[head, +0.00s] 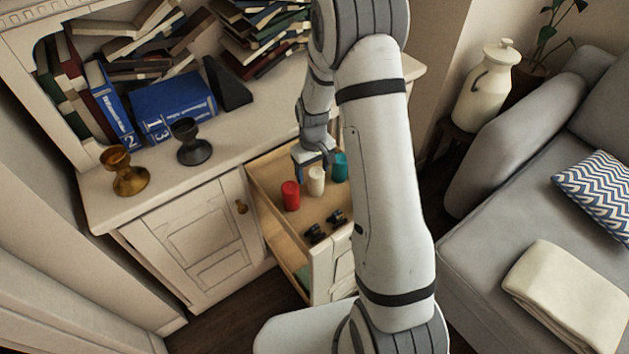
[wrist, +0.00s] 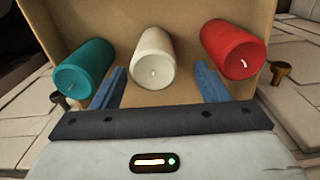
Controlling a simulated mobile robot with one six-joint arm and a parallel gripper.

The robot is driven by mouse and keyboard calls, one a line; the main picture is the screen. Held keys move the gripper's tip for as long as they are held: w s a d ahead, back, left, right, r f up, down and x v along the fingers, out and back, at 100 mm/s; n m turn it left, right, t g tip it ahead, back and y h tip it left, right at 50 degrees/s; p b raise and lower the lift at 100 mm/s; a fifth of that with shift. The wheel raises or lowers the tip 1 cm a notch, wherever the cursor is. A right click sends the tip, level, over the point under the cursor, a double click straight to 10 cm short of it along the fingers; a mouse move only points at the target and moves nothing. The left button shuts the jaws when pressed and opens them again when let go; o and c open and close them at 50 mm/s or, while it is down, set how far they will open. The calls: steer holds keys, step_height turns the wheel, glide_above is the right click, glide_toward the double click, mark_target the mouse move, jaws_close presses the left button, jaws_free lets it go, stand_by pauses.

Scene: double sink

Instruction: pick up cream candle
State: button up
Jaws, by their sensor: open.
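The cream candle (head: 316,181) stands in the open drawer, between a red candle (head: 291,195) and a teal candle (head: 340,167). In the wrist view the cream candle (wrist: 153,58) is in the middle, the teal candle (wrist: 85,68) on the left and the red candle (wrist: 233,50) on the right. My gripper (head: 314,160) is at the drawer, close to the cream candle. In the wrist view my gripper (wrist: 158,88) is open, its blue fingers apart on either side of the cream candle's near end. Whether they touch it I cannot tell.
The drawer (head: 268,206) also holds small dark objects (head: 326,226) near its front. On the cabinet top are a gold goblet (head: 122,172), a dark goblet (head: 192,142) and blue books (head: 172,106). A grey sofa (head: 500,240) stands to the right.

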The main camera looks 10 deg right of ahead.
steer(key=f, duration=0.4)
steer(key=shift+s+d+f, duration=0.15)
steer(key=shift+d+f, duration=0.2)
steer(key=c, duration=1.1)
